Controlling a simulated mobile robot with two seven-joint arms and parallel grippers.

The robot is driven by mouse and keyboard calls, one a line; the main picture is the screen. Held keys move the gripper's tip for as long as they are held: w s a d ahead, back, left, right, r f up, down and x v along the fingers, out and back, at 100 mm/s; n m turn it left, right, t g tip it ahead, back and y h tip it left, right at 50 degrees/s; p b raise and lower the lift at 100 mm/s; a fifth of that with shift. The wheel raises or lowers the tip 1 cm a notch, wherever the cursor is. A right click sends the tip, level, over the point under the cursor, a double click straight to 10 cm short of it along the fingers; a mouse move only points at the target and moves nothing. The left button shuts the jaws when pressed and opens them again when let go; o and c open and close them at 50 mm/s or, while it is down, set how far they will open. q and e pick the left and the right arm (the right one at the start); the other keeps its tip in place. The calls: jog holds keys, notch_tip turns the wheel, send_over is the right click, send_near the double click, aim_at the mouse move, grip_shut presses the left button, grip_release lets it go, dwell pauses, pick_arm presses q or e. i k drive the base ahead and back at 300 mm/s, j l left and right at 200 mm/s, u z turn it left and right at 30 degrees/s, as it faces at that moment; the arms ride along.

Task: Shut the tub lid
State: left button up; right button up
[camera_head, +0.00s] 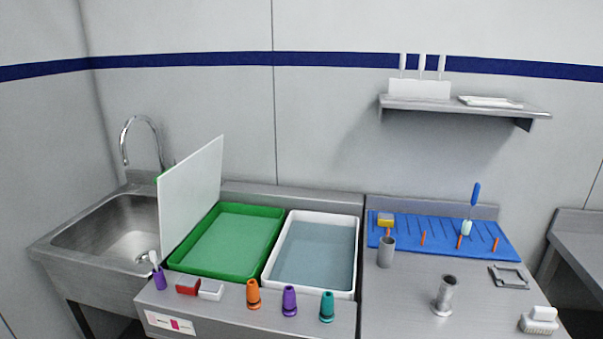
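The tub lid (192,190) is a flat white panel with a bit of green at its left edge. It stands open and nearly upright along the left side of the green tub (180,266). The green tub is uncovered and holds greenish liquid or a green-grey bottom; I cannot tell which. A white tub (309,291) with blue-grey contents sits close on its right, also uncovered. The lid hides part of the sink's right side. Neither of my grippers is in view.
Red (188,287) and white (211,290) blocks and a purple holder (159,279) stand before the green tub. A sink (120,228) lies left; a blue mat (450,240) lies right.

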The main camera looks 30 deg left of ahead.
aim_at(187, 190)
jog(key=k+j, duration=0.1)
jog(key=j, duration=0.35)
jog(key=k+j+u, duration=0.1)
jog(key=j, duration=0.35)
jog(key=k+j, duration=0.1)
jog(key=j, duration=0.35)
jog(key=k+j, duration=0.1)
jog(key=j, duration=0.4)
jog(key=j+u, duration=0.15)
jog(key=j, duration=1.5)
